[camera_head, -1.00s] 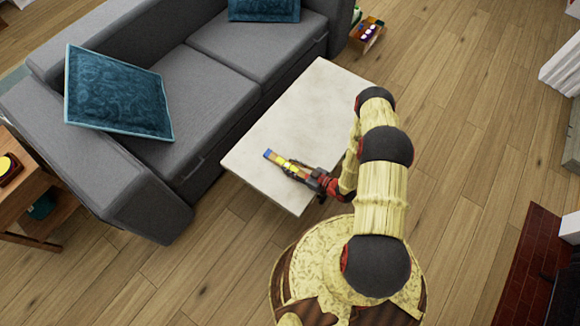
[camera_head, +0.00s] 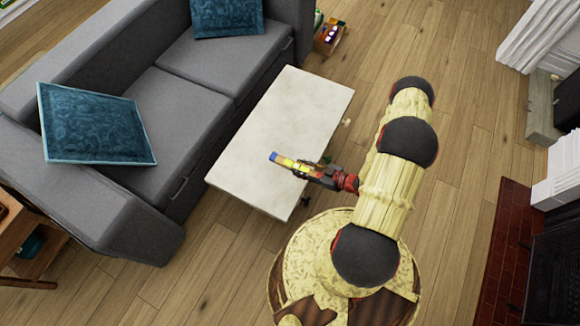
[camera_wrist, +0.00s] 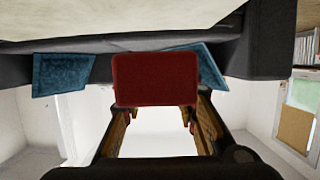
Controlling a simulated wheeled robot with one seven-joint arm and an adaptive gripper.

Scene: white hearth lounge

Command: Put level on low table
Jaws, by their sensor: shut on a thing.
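The level is a short bar, yellow with a blue end (camera_head: 283,160), in the head view. My gripper (camera_head: 301,169) is shut on it, and its blue end points left over the low table (camera_head: 290,110). The level appears over the near right part of the pale tabletop; I cannot tell how far above it. In the wrist view, a red block-shaped face (camera_wrist: 155,79) shows between the fingers of my gripper (camera_wrist: 157,118), likely one end of the level. The pale table surface (camera_wrist: 120,17) fills the top of that view.
A grey sofa (camera_head: 153,98) with teal cushions (camera_head: 97,126) stands along the table's left side. A small crate of items (camera_head: 329,36) sits beyond the table's far end. The visible tabletop is otherwise clear. Open wood floor lies to the right.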

